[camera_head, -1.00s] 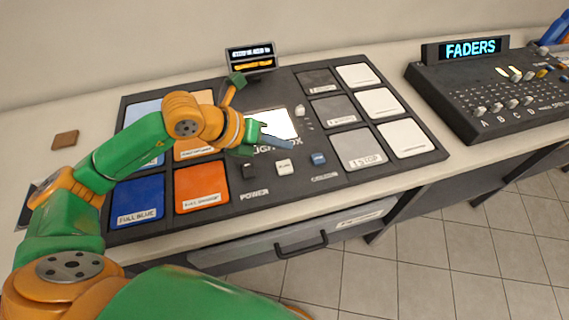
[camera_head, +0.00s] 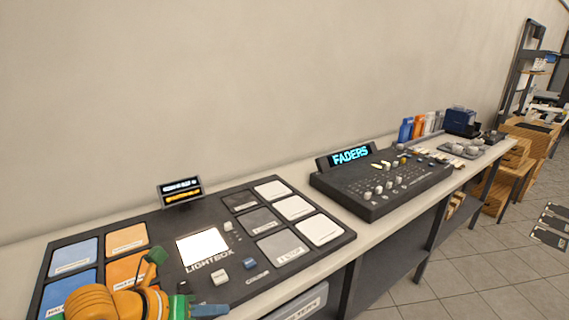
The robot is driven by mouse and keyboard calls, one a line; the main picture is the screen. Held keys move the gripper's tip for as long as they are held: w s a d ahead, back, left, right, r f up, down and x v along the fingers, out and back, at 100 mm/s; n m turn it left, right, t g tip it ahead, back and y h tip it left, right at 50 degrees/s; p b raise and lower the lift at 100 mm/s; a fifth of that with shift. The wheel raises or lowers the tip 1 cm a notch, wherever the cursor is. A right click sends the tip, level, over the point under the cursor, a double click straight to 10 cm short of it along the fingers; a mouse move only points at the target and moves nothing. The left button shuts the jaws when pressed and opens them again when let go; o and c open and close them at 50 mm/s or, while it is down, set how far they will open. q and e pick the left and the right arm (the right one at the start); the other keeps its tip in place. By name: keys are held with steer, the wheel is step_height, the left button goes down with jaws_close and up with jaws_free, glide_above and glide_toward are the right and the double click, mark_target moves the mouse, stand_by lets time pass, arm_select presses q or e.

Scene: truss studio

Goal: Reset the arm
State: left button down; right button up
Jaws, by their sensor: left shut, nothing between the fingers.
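My left arm comes in at the bottom left, in green and orange, in front of the lower-left part of the lightbox panel (camera_head: 330,249). My left gripper (camera_head: 208,310) is at the bottom edge of the view, shut and empty, near the panel's front edge. Most of the arm is cut off below the picture. My right gripper is not in view. The panel has a lit white square (camera_head: 203,247), blue and orange tiles on the left, and grey and white tiles on the right.
A small display (camera_head: 181,192) stands behind the panel. A black fader console (camera_head: 385,185) sits to its right, with bottles (camera_head: 418,127) and a dark blue device (camera_head: 461,121) farther along the bench. Wooden crates and a rack stand at the far right. Tiled floor (camera_head: 480,262) is open in front.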

arm_select(q)
steer(key=s+d+r+h, duration=0.3)
steer(key=d+r+h, duration=0.35)
steer(key=d, duration=0.35)
step_height(320, 180, up, 10)
steer(key=a+n+t+h, duration=0.2)
steer(key=n+t+h, duration=0.2)
steer(key=n+t, duration=0.55)
steer(key=w+a+f+n+y, duration=0.2)
steer(key=a+f+n+y, duration=0.5)
steer(key=n+y, duration=0.3)
steer(key=w+a+f+n+y, duration=0.2)
steer(key=a+f+n+y, duration=0.65)
steer(key=n, duration=0.35)
steer(key=s+d+f+n+g+h, duration=0.1)
steer(key=s+d+f+g, duration=0.1)
steer(key=s+f+g, duration=0.6)
steer(key=s+d+f+n+g+h, duration=0.15)
steer(key=s+f+g, duration=0.35)
steer(key=s+f, duration=0.7)
step_height(320, 180, down, 14)
steer(key=s, duration=0.1)
steer(key=s+a+f+g+y, duration=0.1)
steer(key=s+a+f+g, duration=0.1)
steer(key=s+f, duration=0.9)
steer(key=shift+s+m, duration=0.3)
steer(key=shift+s, duration=0.75)
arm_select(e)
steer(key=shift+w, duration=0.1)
